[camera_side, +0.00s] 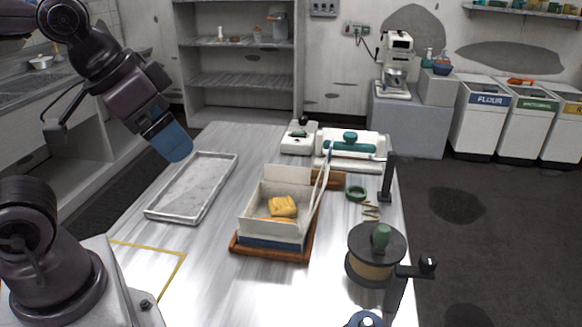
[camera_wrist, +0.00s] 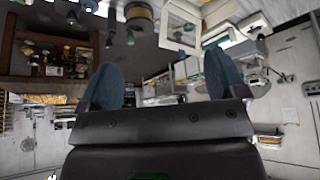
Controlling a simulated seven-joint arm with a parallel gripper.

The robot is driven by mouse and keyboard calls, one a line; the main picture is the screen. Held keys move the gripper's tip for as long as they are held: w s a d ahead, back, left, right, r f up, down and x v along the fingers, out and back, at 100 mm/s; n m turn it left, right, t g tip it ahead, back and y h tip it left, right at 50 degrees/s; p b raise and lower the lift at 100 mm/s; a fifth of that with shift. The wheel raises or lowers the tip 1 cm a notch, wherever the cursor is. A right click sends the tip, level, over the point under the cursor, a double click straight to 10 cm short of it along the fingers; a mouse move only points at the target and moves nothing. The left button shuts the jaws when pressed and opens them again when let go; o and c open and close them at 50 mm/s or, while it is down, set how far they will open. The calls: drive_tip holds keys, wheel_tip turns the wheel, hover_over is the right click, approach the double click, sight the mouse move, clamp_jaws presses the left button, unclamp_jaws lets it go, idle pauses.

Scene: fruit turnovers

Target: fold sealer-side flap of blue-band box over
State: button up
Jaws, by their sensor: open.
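The blue-band box (camera_side: 270,242) is a cream carton with a dark blue strip along its near lower side. It sits open on a brown wooden board (camera_side: 242,250). A golden turnover (camera_side: 283,206) lies inside. A pale back panel (camera_side: 287,181) stands up, and a thin flap (camera_side: 320,188) rises at the right, tilted outward. The teal-and-white sealer (camera_side: 350,148) is behind the box, to the right. My gripper (camera_side: 178,148) is up at the left, over the tray and apart from the box. In the wrist view its blue fingers (camera_wrist: 162,78) stand apart with nothing between them.
A grey empty tray (camera_side: 160,217) lies left of the box. A small white device (camera_side: 298,138) stands beside the sealer. The table's front middle is clear.

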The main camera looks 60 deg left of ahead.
drive_tip(key=shift+a+f, duration=0.15)
drive_tip(key=c, duration=0.5)
drive_tip(key=shift+w+a+f+n+g, duration=0.5)
drive_tip(key=shift+w+a+f+g, duration=0.3)
drive_tip(key=shift+f, duration=0.2)
drive_tip(key=c, duration=0.7)
drive_tip(key=w+a+f+n+g, duration=0.1)
drive_tip(key=w+a+n+g, duration=0.2)
drive_tip(key=w, duration=0.4)
drive_tip(key=n+h, duration=0.5)
drive_tip(key=n, duration=1.8)
approach(287, 168)
drive_tip(key=shift+t, duration=0.4)
drive_tip(key=x, duration=1)
drive_tip(key=shift+s+f, duration=0.1)
drive_tip(key=shift+s, duration=0.2)
